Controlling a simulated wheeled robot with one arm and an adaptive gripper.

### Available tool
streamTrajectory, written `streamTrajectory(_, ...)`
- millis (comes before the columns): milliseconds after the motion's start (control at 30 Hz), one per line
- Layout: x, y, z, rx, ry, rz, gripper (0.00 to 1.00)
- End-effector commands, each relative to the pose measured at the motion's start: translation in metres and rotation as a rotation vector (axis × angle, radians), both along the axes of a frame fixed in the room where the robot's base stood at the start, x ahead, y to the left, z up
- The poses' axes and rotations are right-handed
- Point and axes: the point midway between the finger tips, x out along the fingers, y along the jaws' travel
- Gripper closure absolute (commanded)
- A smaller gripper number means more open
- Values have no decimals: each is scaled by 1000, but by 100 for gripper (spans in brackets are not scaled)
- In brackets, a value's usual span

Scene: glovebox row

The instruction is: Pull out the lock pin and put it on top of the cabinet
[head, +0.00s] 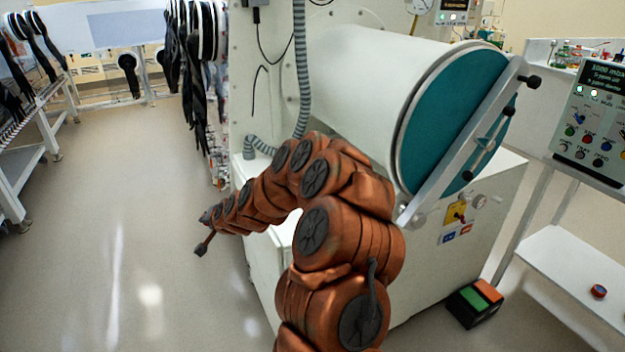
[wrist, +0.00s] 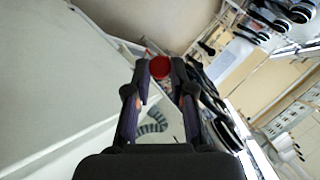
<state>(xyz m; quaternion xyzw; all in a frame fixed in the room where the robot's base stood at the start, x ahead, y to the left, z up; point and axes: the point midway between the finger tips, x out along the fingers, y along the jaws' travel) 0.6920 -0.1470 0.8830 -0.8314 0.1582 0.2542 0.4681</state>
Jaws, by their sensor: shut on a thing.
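In the wrist view, my gripper (wrist: 160,78) is shut on a round red thing (wrist: 160,67), which looks like the head of the lock pin. Its shaft is hidden. In the head view, my gripper (head: 203,232) is small, at the left of the white cabinet (head: 437,270), above the floor. The pin cannot be made out there. A white cylinder (head: 350,75) with a teal round door (head: 445,110) stands on the cabinet. A grey bar (head: 468,140) with black knobs crosses the door.
A grey ribbed hose (head: 301,75) runs down beside the cylinder. A control panel (head: 592,125) stands at the right above a white shelf (head: 570,275) holding a small red-topped disc (head: 598,291). A pedal box (head: 474,303) is on the floor. The left floor is clear.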

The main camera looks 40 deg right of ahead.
Motion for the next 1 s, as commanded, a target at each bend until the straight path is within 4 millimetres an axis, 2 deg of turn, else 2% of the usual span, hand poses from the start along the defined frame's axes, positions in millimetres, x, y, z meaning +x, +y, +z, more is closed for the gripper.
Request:
streamTrajectory(33, 1, -28, 5, 1, 2, -22, 100)
streamTrajectory(267, -18, -132, 31, 43, 52, -82, 100)
streamTrajectory(500, -67, -227, 59, 83, 95, -158, 100)
streamTrajectory(700, -106, -274, 76, 106, 119, -206, 100)
streamTrajectory(833, -119, -286, 79, 117, 130, -220, 100)
streamTrajectory(1000, -124, -290, 79, 121, 134, -225, 100)
